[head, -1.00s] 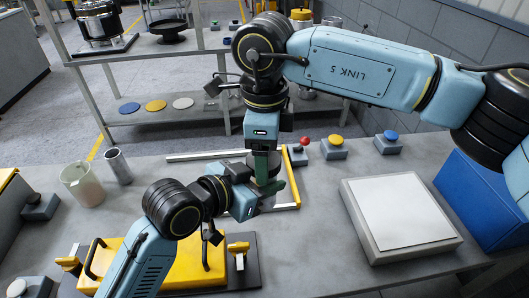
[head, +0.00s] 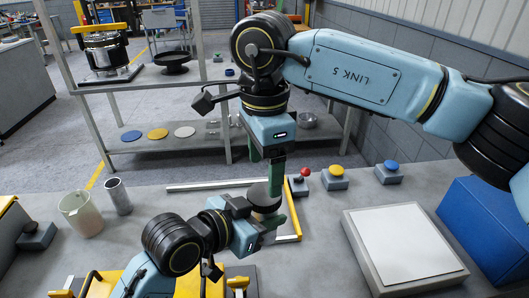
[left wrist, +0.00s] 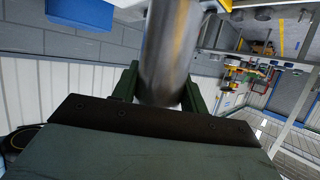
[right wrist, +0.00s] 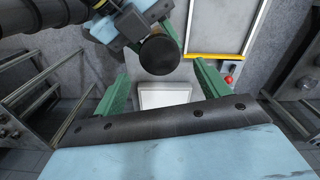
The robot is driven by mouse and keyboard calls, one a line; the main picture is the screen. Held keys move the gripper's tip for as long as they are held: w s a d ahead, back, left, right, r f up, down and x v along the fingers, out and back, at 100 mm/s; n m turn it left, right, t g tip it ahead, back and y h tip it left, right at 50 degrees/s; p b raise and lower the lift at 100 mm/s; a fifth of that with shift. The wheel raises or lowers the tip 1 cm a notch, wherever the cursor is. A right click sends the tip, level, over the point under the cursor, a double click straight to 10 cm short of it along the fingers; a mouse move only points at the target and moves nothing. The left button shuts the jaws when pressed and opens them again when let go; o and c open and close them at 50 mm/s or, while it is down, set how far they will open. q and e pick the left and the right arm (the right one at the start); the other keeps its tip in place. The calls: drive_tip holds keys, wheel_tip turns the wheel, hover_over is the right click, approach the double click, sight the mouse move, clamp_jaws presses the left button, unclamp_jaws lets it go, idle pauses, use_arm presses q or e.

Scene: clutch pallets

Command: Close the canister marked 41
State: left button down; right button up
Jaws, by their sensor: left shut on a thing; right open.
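My left gripper (head: 268,207) is shut on a metal cylinder, likely the canister. Its smooth silvery side (left wrist: 168,50) stands between the green fingers in the left wrist view. Its dark round top (head: 264,194) shows in the head view and, end-on, in the right wrist view (right wrist: 159,55). No number is readable, and I cannot tell whether the dark top is a lid. My right gripper (head: 266,165) is open, just above and beside that top. Nothing is between its fingers (right wrist: 163,88).
A white and yellow rail frame (head: 296,215) lies below the grippers. Red (head: 304,172), yellow (head: 336,169) and blue (head: 391,165) buttons stand behind. A white-topped platform (head: 405,245) and blue bin (head: 490,225) are right. A beaker (head: 80,212) and grey cylinder (head: 118,196) are left.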

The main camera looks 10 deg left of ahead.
sight(264, 193)
drive_tip(key=n, duration=0.3)
drive_tip(key=r+n, duration=0.1)
drive_tip(key=n, duration=0.1)
drive_tip(key=shift+r+n, duration=0.2)
drive_tip(key=shift+n, duration=0.2)
drive_tip(key=n, duration=0.2)
drive_tip(key=r+n, duration=0.1)
drive_tip(key=n, duration=0.2)
drive_tip(key=shift+f, duration=0.15)
drive_tip(key=shift+f, duration=3.9)
drive_tip(key=shift+c, duration=0.4)
